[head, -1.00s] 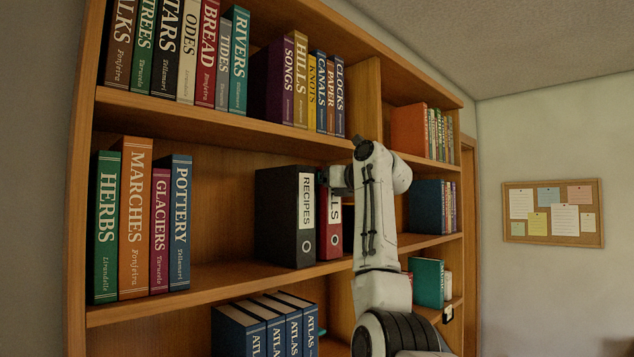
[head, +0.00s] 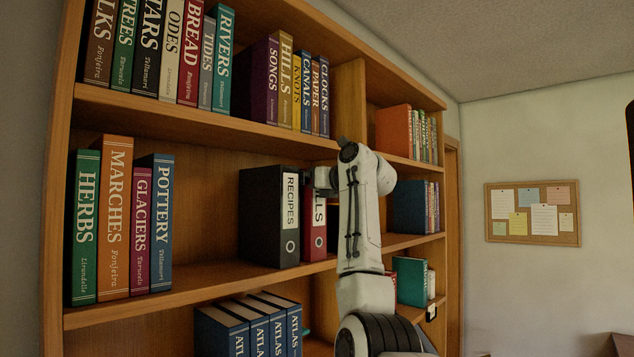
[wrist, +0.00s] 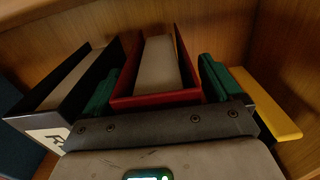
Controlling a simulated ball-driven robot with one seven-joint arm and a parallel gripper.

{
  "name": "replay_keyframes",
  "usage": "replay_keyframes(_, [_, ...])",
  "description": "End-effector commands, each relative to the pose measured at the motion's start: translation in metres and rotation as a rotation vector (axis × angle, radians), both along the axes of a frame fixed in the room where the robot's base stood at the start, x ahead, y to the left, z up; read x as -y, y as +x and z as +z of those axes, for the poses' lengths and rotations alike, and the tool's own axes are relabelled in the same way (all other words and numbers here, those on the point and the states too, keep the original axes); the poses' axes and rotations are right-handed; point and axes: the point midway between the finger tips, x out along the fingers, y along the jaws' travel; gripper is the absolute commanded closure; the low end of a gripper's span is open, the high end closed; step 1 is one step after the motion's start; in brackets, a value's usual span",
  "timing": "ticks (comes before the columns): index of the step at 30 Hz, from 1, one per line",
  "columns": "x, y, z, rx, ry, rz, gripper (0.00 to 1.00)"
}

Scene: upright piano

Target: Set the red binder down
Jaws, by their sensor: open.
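The red binder (head: 314,232) stands upright on the middle shelf, just right of the black RECIPES binder (head: 270,215). Its label ends in "LLS"; my arm covers part of it in the head view. In the wrist view the red binder (wrist: 182,99) is seen from above, with pale paper inside. My gripper (wrist: 158,76) is open, with one green finger on each side of the red binder. I cannot tell whether the fingers touch it. The left finger is between the red and black binders. In the head view my gripper is mostly hidden.
A yellow object (wrist: 268,105) lies right of the right finger in the wrist view. Books such as POTTERY (head: 160,222) stand further left on the same shelf, with bare shelf between. ATLAS volumes (head: 260,332) stand below. A shelf board (head: 200,122) runs above.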

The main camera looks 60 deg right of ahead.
Motion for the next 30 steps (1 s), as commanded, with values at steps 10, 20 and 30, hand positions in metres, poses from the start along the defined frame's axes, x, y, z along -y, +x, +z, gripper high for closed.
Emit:
replay_keyframes(10, [-0.015, -0.061, -0.004, 0.006, -0.001, -0.001, 0.08])
replay_keyframes(20, [-0.026, -0.108, -0.002, 0.002, 0.001, 0.0, 0.08])
replay_keyframes(30, [-0.027, -0.114, -0.001, 0.001, 0.001, -0.001, 0.08])
